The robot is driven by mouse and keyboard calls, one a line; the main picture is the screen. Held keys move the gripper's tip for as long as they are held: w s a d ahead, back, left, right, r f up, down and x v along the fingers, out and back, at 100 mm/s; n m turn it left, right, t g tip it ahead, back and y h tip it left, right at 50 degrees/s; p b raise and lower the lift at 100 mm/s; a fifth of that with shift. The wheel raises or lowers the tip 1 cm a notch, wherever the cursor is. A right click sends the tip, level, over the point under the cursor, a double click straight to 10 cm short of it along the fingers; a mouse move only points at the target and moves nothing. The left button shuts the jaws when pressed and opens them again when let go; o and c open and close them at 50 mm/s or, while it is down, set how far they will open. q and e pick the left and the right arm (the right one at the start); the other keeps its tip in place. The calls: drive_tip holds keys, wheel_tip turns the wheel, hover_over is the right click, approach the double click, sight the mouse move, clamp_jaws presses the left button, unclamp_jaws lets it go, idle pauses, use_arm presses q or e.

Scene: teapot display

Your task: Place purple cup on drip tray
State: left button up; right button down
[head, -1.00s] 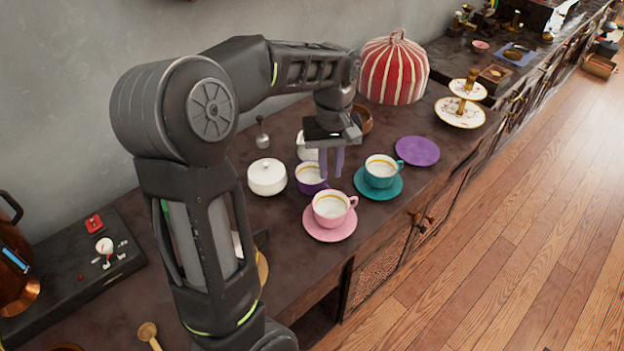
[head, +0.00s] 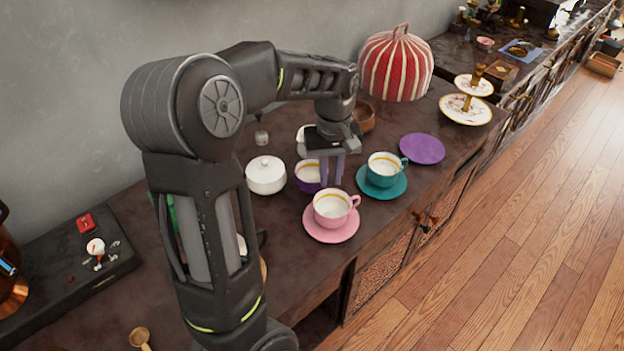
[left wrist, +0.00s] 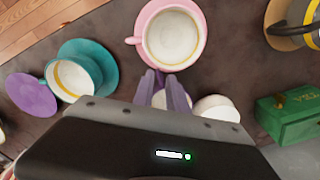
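The purple cup (head: 308,178) stands upright on the dark counter, between the white lidded pot and the teal cup. My left gripper (head: 333,172) points down just right of it, its two fingers slightly apart. The fingers overlap the cup's right edge, and I cannot tell if they touch it. I cannot identify the drip tray for certain; a round tan plate (left wrist: 288,38) under a grey and yellow object is mostly behind my arm in the head view.
A pink cup (head: 332,208) on its saucer and a teal cup (head: 384,168) on its saucer stand close by. An empty purple saucer (head: 422,148), white lidded pot (head: 266,176), green box (left wrist: 287,116) and red striped dome (head: 396,68) are also on the counter.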

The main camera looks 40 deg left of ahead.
use_arm(q)
drive_tip(key=f, duration=0.5)
drive_tip(key=shift+w+f, duration=0.1)
drive_tip(key=shift+w, duration=0.1)
drive_tip(key=shift+c, duration=0.4)
clamp_jaws()
idle(1.3)
